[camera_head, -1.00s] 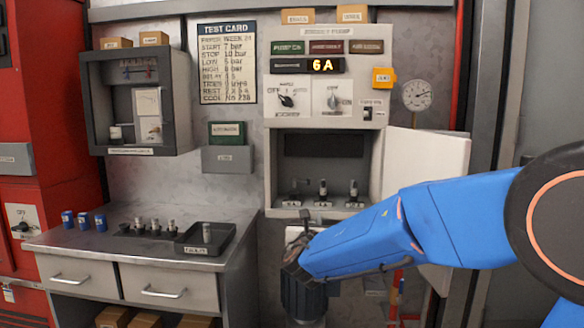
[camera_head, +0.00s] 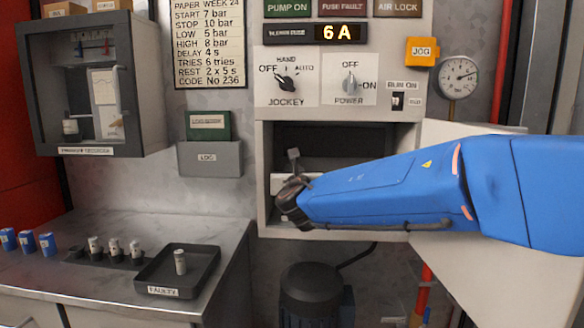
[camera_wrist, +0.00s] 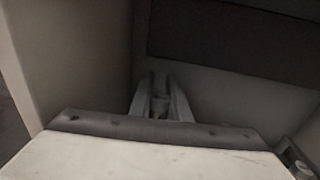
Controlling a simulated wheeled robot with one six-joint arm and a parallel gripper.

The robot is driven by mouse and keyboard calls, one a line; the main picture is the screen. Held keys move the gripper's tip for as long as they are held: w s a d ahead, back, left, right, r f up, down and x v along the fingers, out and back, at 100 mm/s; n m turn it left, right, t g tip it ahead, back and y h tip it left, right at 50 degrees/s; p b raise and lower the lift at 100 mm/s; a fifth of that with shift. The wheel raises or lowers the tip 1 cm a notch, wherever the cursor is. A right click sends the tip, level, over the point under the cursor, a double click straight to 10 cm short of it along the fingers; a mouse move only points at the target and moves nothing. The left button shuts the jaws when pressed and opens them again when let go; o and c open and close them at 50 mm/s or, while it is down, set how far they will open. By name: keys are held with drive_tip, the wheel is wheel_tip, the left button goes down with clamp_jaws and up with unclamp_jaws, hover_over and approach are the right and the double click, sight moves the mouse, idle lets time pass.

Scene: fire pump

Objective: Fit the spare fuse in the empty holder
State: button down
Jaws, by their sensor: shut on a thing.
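My gripper (camera_head: 287,205) is inside the open fuse compartment (camera_head: 263,190) of the jockey pump panel, at its left part. In the wrist view, my gripper's two fingers (camera_wrist: 160,95) are shut on a small pale piece, the spare fuse (camera_wrist: 159,106), mostly hidden between them. The holders in the compartment are hidden behind my arm in the head view, so I cannot tell whether the fuse touches the empty one. A small pale cylinder (camera_wrist: 303,168) shows at the lower right of the wrist view.
A rack (camera_head: 72,253) on the counter holds several grey fuses, its left place bare. A tray marked FAULTY (camera_head: 205,278) holds one fuse (camera_head: 180,262). Blue cylinders (camera_head: 28,241) stand at left. The compartment's open door (camera_head: 470,132) is at right, behind my arm. The display (camera_head: 337,33) reads 6 A.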

wheel_tip(320, 180, down, 3)
drive_tip(key=shift+w+r, duration=0.1)
drive_tip(key=shift+r, duration=0.05)
idle(0.4)
